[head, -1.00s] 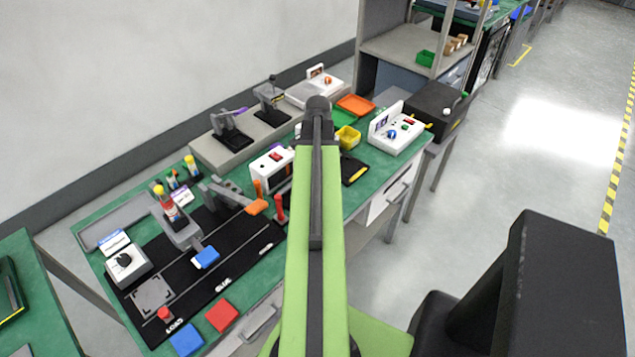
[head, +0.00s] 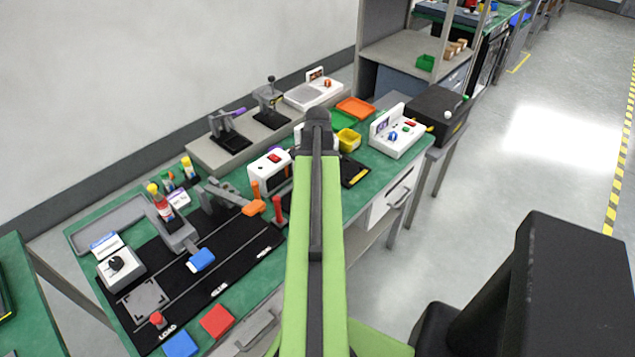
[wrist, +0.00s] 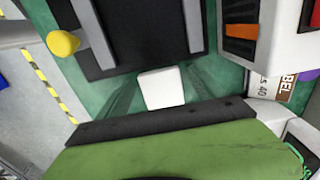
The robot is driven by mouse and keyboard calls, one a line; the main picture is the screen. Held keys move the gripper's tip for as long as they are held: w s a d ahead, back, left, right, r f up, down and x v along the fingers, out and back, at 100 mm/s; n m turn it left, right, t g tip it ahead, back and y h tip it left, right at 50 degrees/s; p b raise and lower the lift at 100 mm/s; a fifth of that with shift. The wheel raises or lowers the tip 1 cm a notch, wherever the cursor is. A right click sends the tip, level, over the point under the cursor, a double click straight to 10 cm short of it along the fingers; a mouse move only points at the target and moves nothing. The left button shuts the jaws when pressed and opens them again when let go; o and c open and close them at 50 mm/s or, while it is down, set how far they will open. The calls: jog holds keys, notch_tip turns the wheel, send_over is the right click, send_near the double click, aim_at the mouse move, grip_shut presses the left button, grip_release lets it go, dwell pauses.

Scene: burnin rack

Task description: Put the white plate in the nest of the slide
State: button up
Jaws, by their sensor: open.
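A small white square plate (wrist: 161,88) shows in the middle of the wrist view, near the end of a black panel with two grey rails (wrist: 193,25). A yellow knob (wrist: 63,43) is beside that panel; I cannot tell whether this is the slide. My gripper (wrist: 162,78) is open; two dark slanting shapes, perhaps its fingers, lie on either side of the plate, apart from it. In the head view my arm hides the gripper and the plate. A black panel (head: 354,172) shows partly behind the arm. The nest cannot be made out clearly.
In the wrist view a white-sided unit (wrist: 277,30) and a label sign (wrist: 283,85) stand at right.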

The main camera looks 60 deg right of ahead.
jog(key=shift+r, duration=0.15)
notch_tip(320, 180, up, 12)
jog(key=p, duration=1.2)
